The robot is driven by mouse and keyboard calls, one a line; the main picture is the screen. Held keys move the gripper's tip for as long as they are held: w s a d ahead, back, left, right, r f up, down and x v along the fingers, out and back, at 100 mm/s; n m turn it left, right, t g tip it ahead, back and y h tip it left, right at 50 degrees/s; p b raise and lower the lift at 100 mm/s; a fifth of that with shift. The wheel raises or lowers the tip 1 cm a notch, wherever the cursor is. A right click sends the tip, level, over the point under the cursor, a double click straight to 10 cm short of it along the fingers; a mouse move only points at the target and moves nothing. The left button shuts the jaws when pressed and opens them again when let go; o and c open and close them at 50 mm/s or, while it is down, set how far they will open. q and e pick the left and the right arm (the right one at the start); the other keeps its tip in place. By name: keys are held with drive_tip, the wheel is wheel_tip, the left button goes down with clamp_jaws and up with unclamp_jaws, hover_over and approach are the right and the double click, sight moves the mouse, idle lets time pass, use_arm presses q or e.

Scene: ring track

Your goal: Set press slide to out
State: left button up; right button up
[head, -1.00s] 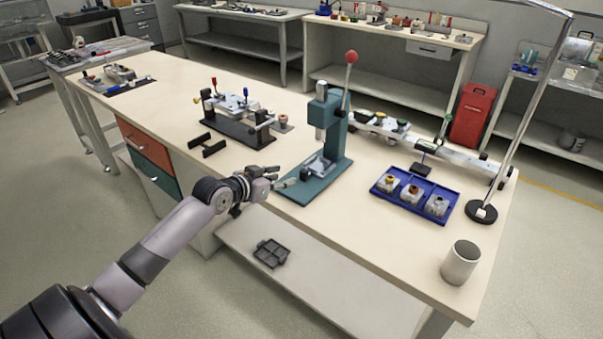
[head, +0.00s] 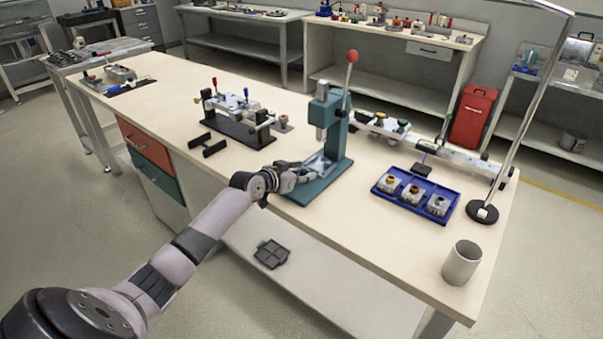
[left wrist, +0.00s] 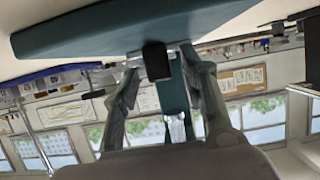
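The teal press (head: 337,150) stands near the front edge of the bench, with a red ball on its lever. Its light metal slide (head: 317,163) lies low on the base, below the ram, and is partly hidden by my gripper. My left gripper (head: 303,173) is at the front of the press base. In the left wrist view, which is upside down, my left gripper (left wrist: 160,68) has its two fingers apart. A black block (left wrist: 157,62), seemingly the slide's handle, shows between the fingertips, with no clear contact. My right gripper is not in view.
A blue tray (head: 400,207) with several small parts lies right of the press. A black-based fixture (head: 238,128) and a dark bracket (head: 207,146) stand to its left. A grey cup (head: 461,263) and a lamp stand (head: 482,211) are at the right end.

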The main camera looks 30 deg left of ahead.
use_arm(q)
clamp_jaws()
idle(0.7)
